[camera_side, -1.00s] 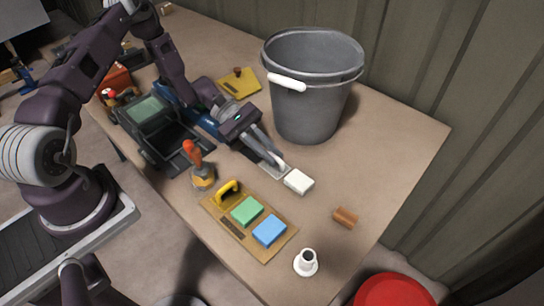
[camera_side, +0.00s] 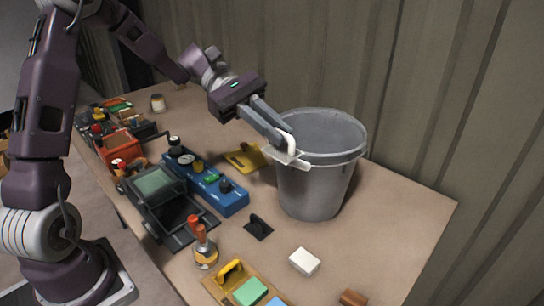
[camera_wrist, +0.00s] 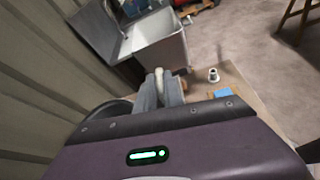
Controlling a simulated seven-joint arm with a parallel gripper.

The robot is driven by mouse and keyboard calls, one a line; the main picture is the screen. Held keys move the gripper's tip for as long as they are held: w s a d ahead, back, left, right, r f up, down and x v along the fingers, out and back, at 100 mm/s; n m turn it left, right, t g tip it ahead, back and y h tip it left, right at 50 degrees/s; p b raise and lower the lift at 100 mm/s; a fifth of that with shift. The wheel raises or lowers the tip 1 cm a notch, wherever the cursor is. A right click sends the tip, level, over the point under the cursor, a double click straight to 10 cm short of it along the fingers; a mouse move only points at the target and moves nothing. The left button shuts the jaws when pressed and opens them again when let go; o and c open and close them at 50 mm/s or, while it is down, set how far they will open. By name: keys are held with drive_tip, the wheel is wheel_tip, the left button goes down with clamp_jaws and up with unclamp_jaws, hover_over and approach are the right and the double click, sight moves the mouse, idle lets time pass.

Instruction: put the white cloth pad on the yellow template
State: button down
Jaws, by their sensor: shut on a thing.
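The white cloth pad (camera_side: 304,261), a small white block, lies flat on the table right of the black-handled plate. The yellow template (camera_side: 242,160), a flat yellow plate with a dark knob, lies on the table left of the bucket. My gripper (camera_side: 284,140) is raised at the bucket's near left rim, away from both. It is shut on a white curved handle (camera_side: 290,143), which also shows between the fingers in the wrist view (camera_wrist: 159,72). A pale flat piece is below the handle; I cannot tell it apart from the bucket's white grip.
A grey bucket (camera_side: 318,190) stands behind my gripper. A blue box with knobs (camera_side: 230,203), a black-handled plate (camera_side: 258,228), an orange-handled tool (camera_side: 200,243) and a board with green and blue pads (camera_side: 218,290) are around. A brown block (camera_side: 352,298) lies at the front.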

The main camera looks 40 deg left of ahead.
drive_tip(key=r, duration=0.5)
drive_tip(key=shift+w+a+r, duration=0.2)
drive_tip(key=shift+a+r, duration=0.05)
drive_tip(key=w+a+n+t+y, duration=0.2)
drive_tip(key=w+a+n+t, duration=0.25)
drive_tip(key=w+a, duration=0.6)
drive_tip(key=n+t+y, duration=0.3)
drive_tip(key=n+t, duration=0.2)
hover_over(244, 163)
wheel_tip(244, 163, down, 32)
drive_tip(key=shift+d, duration=0.1)
drive_tip(key=c, duration=1.5)
unclamp_jaws()
